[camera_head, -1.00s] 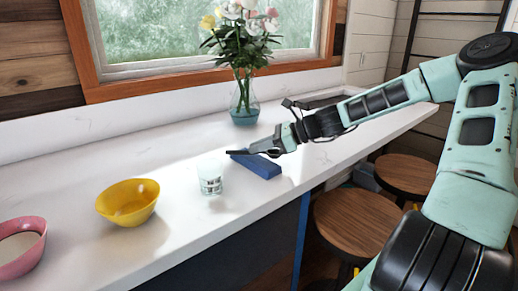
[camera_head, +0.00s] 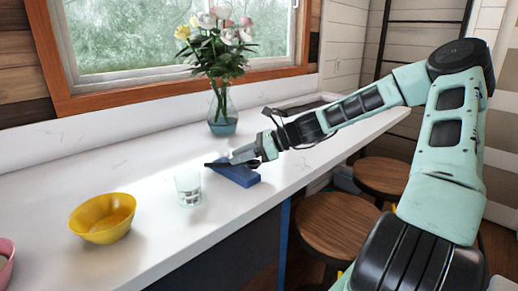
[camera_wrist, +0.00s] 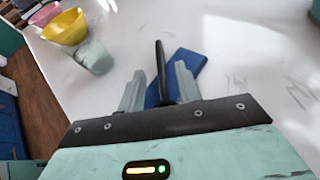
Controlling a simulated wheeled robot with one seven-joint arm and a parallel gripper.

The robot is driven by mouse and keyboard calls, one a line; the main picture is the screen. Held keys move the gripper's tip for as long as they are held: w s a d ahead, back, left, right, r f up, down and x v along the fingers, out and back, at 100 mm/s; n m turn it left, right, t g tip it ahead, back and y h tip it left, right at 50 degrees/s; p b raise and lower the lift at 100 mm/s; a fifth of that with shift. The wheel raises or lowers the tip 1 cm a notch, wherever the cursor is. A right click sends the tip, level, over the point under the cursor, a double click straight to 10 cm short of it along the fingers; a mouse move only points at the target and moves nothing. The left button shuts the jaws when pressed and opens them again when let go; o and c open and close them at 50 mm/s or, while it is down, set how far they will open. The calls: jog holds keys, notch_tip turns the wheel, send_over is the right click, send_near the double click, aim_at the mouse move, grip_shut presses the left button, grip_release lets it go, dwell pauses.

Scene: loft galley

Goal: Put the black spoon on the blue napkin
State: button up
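The blue napkin (camera_head: 240,177) lies on the white counter, seen as a thick folded block; it also shows in the wrist view (camera_wrist: 190,62). The black spoon (camera_wrist: 160,70) lies between my fingertips in the wrist view, over or on the napkin, its far end reaching past the napkin's edge. In the head view the spoon (camera_head: 215,164) shows as a thin dark strip at the napkin's left end. My gripper (camera_wrist: 160,82) is open, with a gap on each side of the spoon. Whether the spoon rests fully on the napkin is hard to tell.
A clear glass (camera_head: 188,188) stands close to the left of the napkin. A yellow bowl (camera_head: 103,217) and a pink bowl (camera_head: 5,262) are farther left. A flower vase (camera_head: 222,112) stands behind. Stools (camera_head: 338,222) stand by the counter's front edge.

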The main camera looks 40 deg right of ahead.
jog(key=v, duration=1.1)
